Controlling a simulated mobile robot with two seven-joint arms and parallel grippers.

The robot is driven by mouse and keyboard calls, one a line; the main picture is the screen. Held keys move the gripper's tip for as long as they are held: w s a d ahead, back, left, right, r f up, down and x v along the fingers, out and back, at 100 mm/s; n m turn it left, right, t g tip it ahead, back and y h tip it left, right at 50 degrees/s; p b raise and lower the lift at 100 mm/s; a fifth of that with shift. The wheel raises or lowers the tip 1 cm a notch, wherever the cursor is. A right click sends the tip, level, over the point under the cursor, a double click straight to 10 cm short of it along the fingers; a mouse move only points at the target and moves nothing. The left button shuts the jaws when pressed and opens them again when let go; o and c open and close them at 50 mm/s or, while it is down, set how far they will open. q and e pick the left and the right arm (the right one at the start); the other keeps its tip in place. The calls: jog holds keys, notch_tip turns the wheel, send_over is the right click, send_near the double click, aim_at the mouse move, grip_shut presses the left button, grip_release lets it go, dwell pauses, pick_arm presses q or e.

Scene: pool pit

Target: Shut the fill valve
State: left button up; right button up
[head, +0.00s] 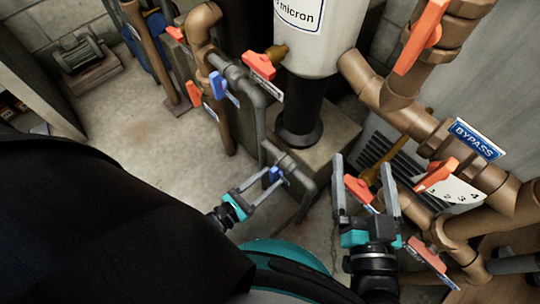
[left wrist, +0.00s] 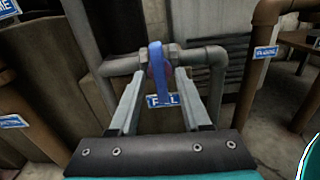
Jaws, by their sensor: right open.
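The fill valve's blue handle (head: 277,174) is on a thin grey pipe near the middle of the head view. In the left wrist view the blue handle (left wrist: 156,70) stands upright, across the level grey pipe (left wrist: 204,55). A blue label (left wrist: 161,100), partly hidden by the handle, reads as FILL. My left gripper (head: 273,177) is open, with its fingertips at the valve. In the left wrist view its fingers (left wrist: 161,76) are on either side of the handle, with gaps visible. My right gripper (head: 363,162) is open and empty in front of the brown pipes.
An orange handle (head: 359,188) shows between my right fingers. A BYPASS sign (head: 476,139) and more orange handles (head: 436,174) are on the right pipes. Another blue handle (head: 217,86) is up left. A white filter tank (head: 312,45) stands behind. The floor at left (head: 140,135) is clear.

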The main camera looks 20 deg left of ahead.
pick_arm(q)
jog(key=shift+o, duration=0.3)
jog(key=v, duration=0.7)
dwell(0.7)
